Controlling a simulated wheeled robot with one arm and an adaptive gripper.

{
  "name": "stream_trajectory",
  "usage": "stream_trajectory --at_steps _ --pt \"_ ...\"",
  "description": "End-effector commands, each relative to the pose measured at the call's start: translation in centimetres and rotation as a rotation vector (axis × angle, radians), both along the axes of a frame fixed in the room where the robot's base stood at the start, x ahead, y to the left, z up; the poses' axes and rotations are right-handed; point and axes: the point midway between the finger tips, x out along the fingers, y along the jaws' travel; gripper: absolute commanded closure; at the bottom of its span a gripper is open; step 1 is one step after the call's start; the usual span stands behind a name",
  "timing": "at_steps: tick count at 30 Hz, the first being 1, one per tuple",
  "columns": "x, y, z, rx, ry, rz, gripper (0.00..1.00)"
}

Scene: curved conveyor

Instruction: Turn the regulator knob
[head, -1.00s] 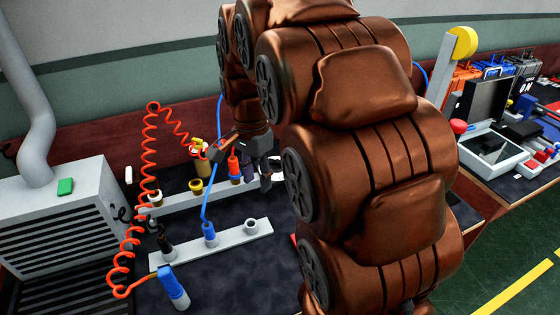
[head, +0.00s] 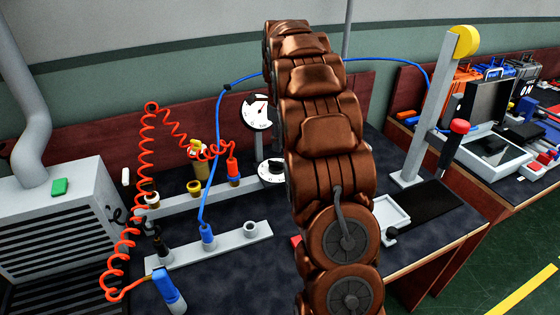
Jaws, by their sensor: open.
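A round white gauge (head: 257,111) with a red needle stands on the bench in the head view, just left of my arm. Below it is a small dark-and-white dial (head: 270,170), partly covered by my arm; it may be the regulator knob, but I cannot tell for certain. My brown arm stands upright in front of this area. My gripper is hidden, so its place relative to the dial cannot be seen.
Grey fitting rails (head: 250,228) with hose ends lie left of my arm. A coiled orange hose (head: 147,150) and a blue hose (head: 213,150) run above them. A grey post (head: 428,110) and a white tray (head: 389,216) stand to the right.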

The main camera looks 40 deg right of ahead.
Motion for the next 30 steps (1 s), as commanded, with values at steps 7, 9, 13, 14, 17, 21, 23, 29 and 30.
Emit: stream_trajectory --at_steps 7,9,13,14,17,21,23,29,30 --pt "0.0 0.0 -1.7 0.000 0.000 0.001 0.58" --pt "-0.1 0.1 -2.5 0.001 0.003 0.001 0.58" --pt "-0.1 0.1 -4.5 0.002 0.003 0.002 0.58" --pt "-0.1 0.1 -4.9 0.002 0.005 0.002 0.58" --pt "-0.1 0.1 -6.3 0.002 0.003 0.003 0.58" --pt "-0.1 0.1 -7.4 0.002 0.003 0.003 0.58" --pt "-0.1 0.1 -7.6 0.001 0.003 0.003 0.58" --pt "-0.1 0.1 -7.6 0.000 0.001 0.003 0.58" --pt "-0.1 0.1 -7.6 0.001 0.000 0.003 0.62"
